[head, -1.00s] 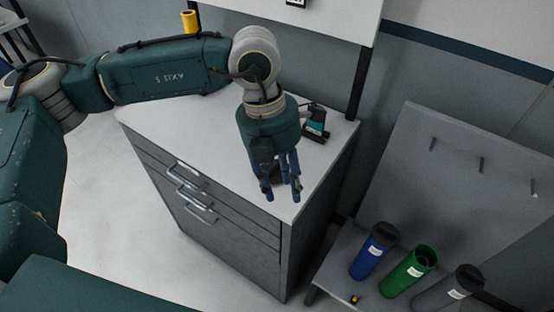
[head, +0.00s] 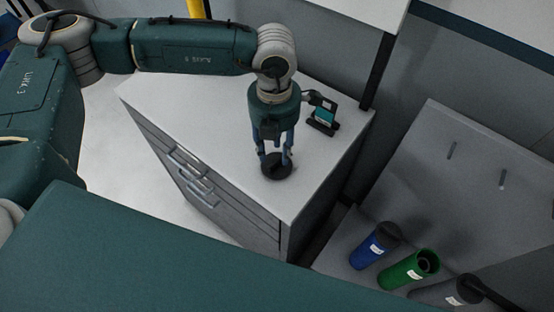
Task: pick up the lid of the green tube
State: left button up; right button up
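The green tube (head: 409,270) stands on a low bench at the lower right, its top uncovered and its dark inside showing. A round black lid (head: 276,174) lies on the white cabinet top near its front corner. My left gripper (head: 275,158) points down right over this lid. Its fingers are apart, with the tips at or just above the lid's top; whether they touch it cannot be told. Part of the lid is hidden behind the fingers. My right gripper is not in view.
A blue tube (head: 372,250) with a black lid and a grey tube (head: 440,291) with a dark top flank the green one. A small black-and-teal device (head: 322,118) stands on the cabinet top (head: 190,100) behind my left gripper. A pegged grey panel (head: 450,190) rises behind the tubes.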

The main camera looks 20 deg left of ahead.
aim_at(275, 159)
pick_arm(q)
notch_tip(275, 159, down, 2)
jog(key=shift+f+p, duration=0.1)
jog(key=shift+p, duration=0.3)
jog(key=shift+f, duration=0.45)
jog(key=shift+c, duration=0.2)
jog(key=c, duration=0.8)
grip_shut()
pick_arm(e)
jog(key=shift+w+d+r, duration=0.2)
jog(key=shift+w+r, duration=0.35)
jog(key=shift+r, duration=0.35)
